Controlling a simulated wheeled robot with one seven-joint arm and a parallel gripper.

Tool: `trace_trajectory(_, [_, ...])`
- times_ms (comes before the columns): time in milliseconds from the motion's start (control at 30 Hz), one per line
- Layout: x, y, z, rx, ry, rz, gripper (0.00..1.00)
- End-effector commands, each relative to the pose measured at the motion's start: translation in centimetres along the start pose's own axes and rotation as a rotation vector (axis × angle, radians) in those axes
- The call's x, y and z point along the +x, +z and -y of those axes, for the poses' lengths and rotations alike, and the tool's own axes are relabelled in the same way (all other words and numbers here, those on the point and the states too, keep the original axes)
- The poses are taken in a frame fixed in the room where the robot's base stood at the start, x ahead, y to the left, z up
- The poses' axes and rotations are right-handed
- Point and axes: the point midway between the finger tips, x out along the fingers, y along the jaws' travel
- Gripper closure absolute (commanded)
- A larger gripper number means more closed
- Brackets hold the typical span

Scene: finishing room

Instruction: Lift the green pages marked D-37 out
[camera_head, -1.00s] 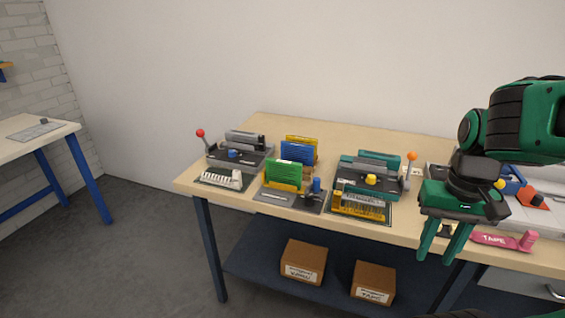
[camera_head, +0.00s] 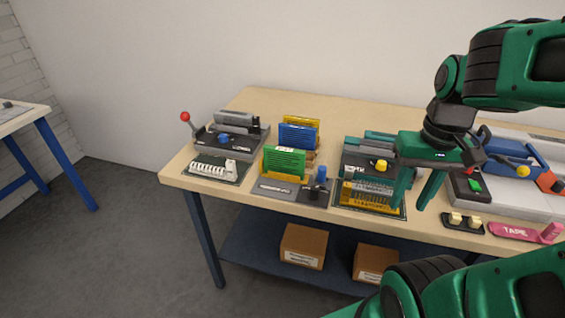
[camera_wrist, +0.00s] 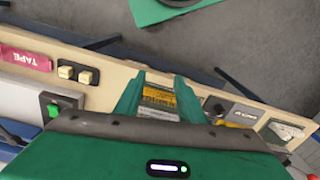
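Green pages (camera_head: 283,163) stand upright at the front of a row, with blue pages (camera_head: 298,136) and yellow pages (camera_head: 302,122) behind them. They carry a small pale label, too small to read. The rack they stand in is mostly hidden by the pages. My gripper (camera_head: 410,207) is open and empty, pointing down to the right of the green pages, in front of the teal machine. In the wrist view its two fingers (camera_wrist: 160,100) are apart, with a yellow and grey mat between them in the picture. The green pages cannot be made out there.
A grey machine with a red-knobbed lever (camera_head: 228,137) stands left of the pages. A blue-knobbed device (camera_head: 318,186) sits close at their front right. A teal machine (camera_head: 370,158) stands to the right, then a pink tape holder (camera_head: 522,231). Boxes (camera_head: 303,246) lie on the shelf below.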

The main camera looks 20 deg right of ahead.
Motion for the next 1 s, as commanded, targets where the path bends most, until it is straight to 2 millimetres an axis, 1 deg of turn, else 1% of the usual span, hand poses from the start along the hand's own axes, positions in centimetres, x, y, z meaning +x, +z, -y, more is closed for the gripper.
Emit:
trace_trajectory(33, [-0.4,-1.6,1.2,-0.078,-0.012,-0.009,0.64])
trace_trajectory(67, [-0.7,-2.8,2.1,-0.138,-0.023,-0.019,0.64])
trace_trajectory(100, [-1.1,-4.4,3.5,-0.230,-0.040,-0.034,0.64])
trace_trajectory(167, [-1.8,-7.1,5.9,-0.388,-0.070,-0.063,0.64])
trace_trajectory(200, [-2.2,-8.8,7.8,-0.501,-0.091,-0.085,0.64])
trace_trajectory(267, [-2.9,-11.2,10.7,-0.668,-0.122,-0.118,0.64])
trace_trajectory(300, [-3.2,-12.7,12.7,-0.774,-0.142,-0.143,0.64])
trace_trajectory(367, [-3.7,-14.5,15.5,-0.924,-0.170,-0.176,0.64])
trace_trajectory(400, [-4.0,-15.4,17.3,-1.014,-0.188,-0.198,0.64])
trace_trajectory(500, [-4.5,-17.1,20.9,-1.198,-0.224,-0.245,0.64])
trace_trajectory(600, [-4.8,-18.0,23.4,-1.317,-0.249,-0.278,0.64])
trace_trajectory(667, [-4.8,-18.2,24.2,-1.359,-0.257,-0.290,0.64])
trace_trajectory(767, [-4.1,-18.3,25.1,-1.388,-0.264,-0.296,0.64])
trace_trajectory(1000, [-0.9,-18.4,26.3,-1.388,-0.264,-0.295,0.64])
